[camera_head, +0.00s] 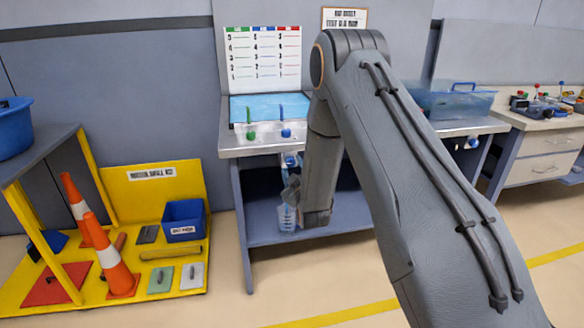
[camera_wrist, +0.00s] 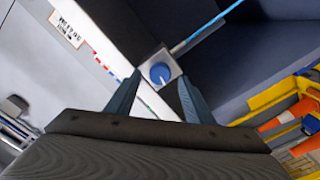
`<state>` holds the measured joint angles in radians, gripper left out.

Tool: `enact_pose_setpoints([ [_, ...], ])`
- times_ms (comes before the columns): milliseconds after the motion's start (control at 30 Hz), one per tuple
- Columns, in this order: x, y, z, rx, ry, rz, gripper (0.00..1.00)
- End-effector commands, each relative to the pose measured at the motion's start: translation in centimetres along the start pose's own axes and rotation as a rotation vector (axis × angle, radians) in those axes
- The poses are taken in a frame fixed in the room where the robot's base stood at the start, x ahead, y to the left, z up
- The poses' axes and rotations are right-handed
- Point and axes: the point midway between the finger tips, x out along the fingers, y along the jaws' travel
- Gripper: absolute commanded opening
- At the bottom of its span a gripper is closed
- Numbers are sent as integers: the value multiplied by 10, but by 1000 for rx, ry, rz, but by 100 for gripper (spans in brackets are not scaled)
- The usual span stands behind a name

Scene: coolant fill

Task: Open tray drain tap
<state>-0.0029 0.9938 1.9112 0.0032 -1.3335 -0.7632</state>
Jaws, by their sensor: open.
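The drain tap is a round blue knob (camera_wrist: 160,73) with a short pale pointer on a square grey plate. In the head view the blue knob (camera_head: 290,160) sits under the sink bench's front edge. A light blue tube (camera_wrist: 205,30) runs away from it in the wrist view. My gripper (camera_wrist: 157,92) is open, with one finger on each side of the knob in the picture; I cannot tell whether they touch it. In the head view my gripper (camera_head: 291,186) is small and partly hidden, just below the knob. A clear bluish jug (camera_head: 287,218) is below it.
Green (camera_head: 250,134) and blue (camera_head: 286,132) taps stand on the bench front above. A clear blue tank (camera_head: 455,103) and another blue knob (camera_head: 473,142) are at right. A yellow spill station (camera_head: 152,190) with cones stands left. The floor between is clear.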

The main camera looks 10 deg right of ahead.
Motion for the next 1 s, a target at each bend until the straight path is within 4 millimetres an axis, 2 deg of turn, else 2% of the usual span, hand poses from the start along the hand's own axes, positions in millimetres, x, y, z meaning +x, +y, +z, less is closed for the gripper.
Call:
enact_pose_setpoints([
  [200,-37,0,1,0,-2,-1,48],
  [367,-54,0,1,0,-2,-1,48],
  [800,-59,1,0,4,-6,-5,48],
  [1000,-66,6,-6,84,-126,-109,48],
])
